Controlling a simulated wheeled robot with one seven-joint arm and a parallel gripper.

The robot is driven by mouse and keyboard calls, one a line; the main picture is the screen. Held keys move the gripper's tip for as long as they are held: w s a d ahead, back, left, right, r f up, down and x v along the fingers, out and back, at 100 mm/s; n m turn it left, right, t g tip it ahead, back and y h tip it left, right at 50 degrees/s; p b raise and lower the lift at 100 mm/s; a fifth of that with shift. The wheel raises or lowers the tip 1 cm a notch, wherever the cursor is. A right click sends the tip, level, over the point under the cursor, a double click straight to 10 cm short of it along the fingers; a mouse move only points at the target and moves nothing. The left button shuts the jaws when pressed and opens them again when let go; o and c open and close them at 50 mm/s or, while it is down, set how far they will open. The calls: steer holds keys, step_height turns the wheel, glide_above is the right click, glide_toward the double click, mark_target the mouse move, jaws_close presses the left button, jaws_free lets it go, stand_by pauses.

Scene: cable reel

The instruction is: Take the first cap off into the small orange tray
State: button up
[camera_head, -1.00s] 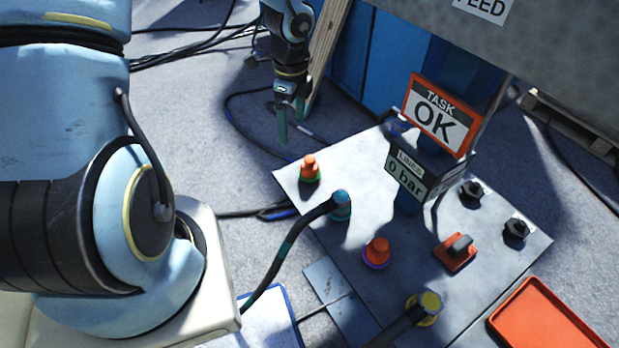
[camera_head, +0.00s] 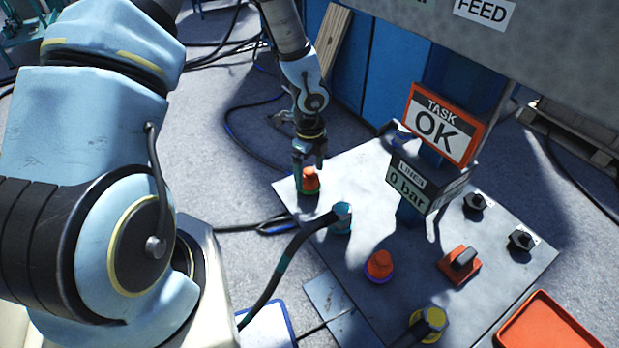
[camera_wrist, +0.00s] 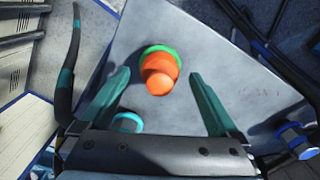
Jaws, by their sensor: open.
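An orange cap (camera_head: 311,181) sits on a green-ringed fitting at the far left corner of the grey panel (camera_head: 375,180). In the wrist view the same orange cap (camera_wrist: 160,75) lies between and ahead of my two green fingers. My gripper (camera_head: 309,180) is open around or just above that cap; contact is not visible. A second orange cap (camera_head: 379,265) sits on a purple-ringed fitting nearer the front. The orange tray (camera_head: 548,325) is at the lower right, partly cut off; its visible part is empty.
A hose with a teal connector (camera_head: 342,217) stands close to the first cap. A yellow-ringed hose end (camera_head: 430,321) is at the front. An orange-based switch (camera_head: 461,262), black knobs (camera_head: 475,202) and a sign post (camera_head: 412,205) stand on the panel.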

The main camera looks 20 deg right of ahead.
steer(key=shift+f, duration=0.45)
jaws_close()
stand_by(0.5)
